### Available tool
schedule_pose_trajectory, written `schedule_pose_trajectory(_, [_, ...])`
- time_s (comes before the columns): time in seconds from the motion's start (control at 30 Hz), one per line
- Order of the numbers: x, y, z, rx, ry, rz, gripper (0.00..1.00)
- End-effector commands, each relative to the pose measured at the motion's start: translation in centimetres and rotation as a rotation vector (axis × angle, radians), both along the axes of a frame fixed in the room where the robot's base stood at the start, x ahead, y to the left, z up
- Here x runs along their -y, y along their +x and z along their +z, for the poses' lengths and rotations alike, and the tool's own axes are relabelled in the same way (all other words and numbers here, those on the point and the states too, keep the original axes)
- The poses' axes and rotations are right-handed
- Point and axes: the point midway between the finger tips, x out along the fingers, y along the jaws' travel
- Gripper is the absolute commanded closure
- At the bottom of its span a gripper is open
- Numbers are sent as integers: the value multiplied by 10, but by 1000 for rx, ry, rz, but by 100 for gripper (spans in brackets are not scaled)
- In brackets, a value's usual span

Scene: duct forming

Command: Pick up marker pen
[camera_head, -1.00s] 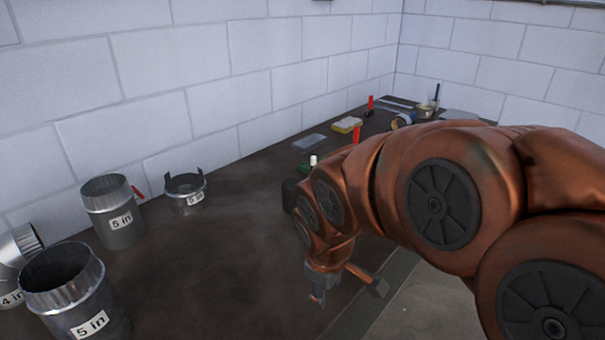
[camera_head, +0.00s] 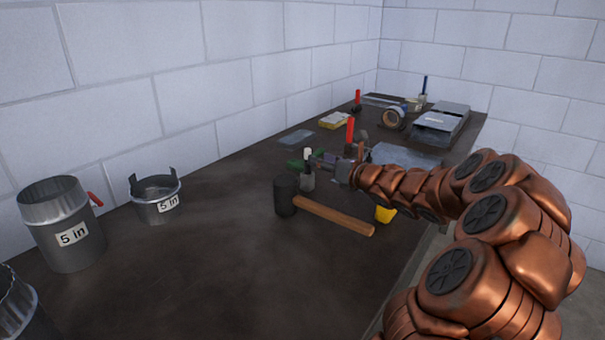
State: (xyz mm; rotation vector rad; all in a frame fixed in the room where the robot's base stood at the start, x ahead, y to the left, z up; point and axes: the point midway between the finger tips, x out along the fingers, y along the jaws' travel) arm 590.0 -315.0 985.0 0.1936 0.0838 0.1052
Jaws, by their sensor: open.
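I cannot tell for sure which thing is the marker pen. A small grey bottle-like item with a white top (camera_head: 307,170) stands on the dark workbench (camera_head: 235,260). A thin red upright item (camera_head: 350,131) shows just behind my gripper, and a thin blue upright item (camera_head: 424,85) stands at the far end. My gripper (camera_head: 318,160) is open over the middle of the bench, pointing left, close to the white-topped item. Its fingers are small and partly merge with the clutter, so contact cannot be told.
A mallet (camera_head: 335,215) lies just in front of my gripper. Metal duct pieces (camera_head: 69,235) (camera_head: 157,206) stand at the left. A yellow item (camera_head: 385,213) is under my arm. A tape roll (camera_head: 393,118) and grey metal box (camera_head: 442,124) sit farther back.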

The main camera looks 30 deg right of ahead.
Motion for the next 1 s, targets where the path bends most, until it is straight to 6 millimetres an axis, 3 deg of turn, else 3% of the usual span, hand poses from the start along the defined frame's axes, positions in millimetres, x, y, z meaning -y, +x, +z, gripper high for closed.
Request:
schedule_pose_trajectory(0.07, [7,-8,-10,41,-78,32,49])
schedule_pose_trajectory(0.3, [10,-16,-11,103,-185,78,49])
schedule_pose_trajectory(0.77, [7,11,-9,103,-186,75,49])
schedule_pose_trajectory(1.0, [3,33,-7,100,-184,77,49])
